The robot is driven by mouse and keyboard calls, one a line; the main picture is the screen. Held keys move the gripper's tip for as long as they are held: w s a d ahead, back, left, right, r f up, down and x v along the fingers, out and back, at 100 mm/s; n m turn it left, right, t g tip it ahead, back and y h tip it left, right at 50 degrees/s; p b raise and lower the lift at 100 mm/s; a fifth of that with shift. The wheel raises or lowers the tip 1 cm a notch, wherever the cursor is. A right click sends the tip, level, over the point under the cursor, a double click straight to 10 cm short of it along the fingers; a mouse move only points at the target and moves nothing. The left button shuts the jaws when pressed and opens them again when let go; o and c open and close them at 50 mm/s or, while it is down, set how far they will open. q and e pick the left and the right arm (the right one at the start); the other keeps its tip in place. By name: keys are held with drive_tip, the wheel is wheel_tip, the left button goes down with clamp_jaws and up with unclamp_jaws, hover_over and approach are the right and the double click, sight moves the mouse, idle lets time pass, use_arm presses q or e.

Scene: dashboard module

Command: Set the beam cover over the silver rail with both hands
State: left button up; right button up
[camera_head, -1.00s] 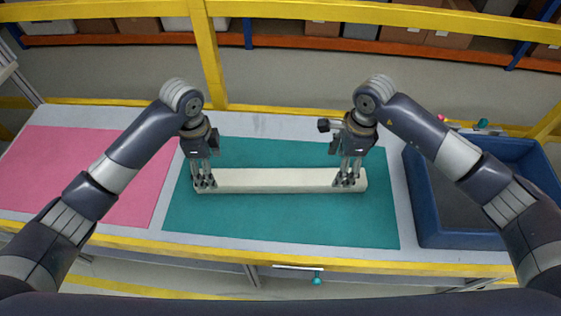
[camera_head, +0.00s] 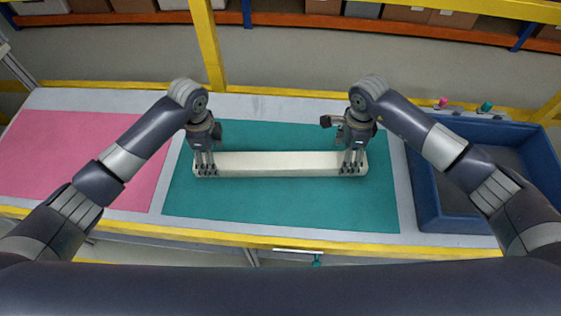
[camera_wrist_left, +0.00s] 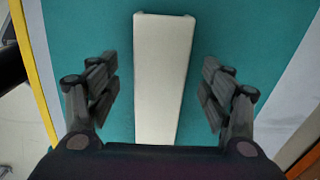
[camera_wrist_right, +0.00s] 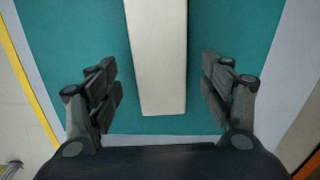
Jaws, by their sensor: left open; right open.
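The long cream beam cover (camera_head: 275,164) lies lengthwise on the teal mat in the head view. My open left gripper (camera_head: 205,168) is over its left end, and my open right gripper (camera_head: 353,167) is over its right end. In the left wrist view the cover (camera_wrist_left: 160,70) runs between the spread fingers (camera_wrist_left: 158,92), with gaps on both sides. In the right wrist view the cover (camera_wrist_right: 160,55) also lies between the spread fingers (camera_wrist_right: 158,88) without visible contact. No silver rail shows; I cannot tell whether it is under the cover.
The teal mat (camera_head: 280,205) is bare in front of the cover. A pink mat (camera_head: 80,150) lies at the left, and a blue bin (camera_head: 428,200) stands at the right. A yellow rail (camera_head: 270,92) with a post (camera_head: 208,45) runs along the table's far edge.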

use_arm(q)
drive_tip(key=shift+f, duration=1.95)
use_arm(e)
drive_tip(key=shift+w+f, duration=0.1)
drive_tip(key=shift+f, duration=1.85)
use_arm(q)
drive_tip(key=shift+c, duration=0.3)
use_arm(e)
drive_tip(key=shift+c, duration=0.3)
use_arm(q)
drive_tip(key=c, duration=1.3)
use_arm(e)
drive_tip(key=c, duration=1.3)
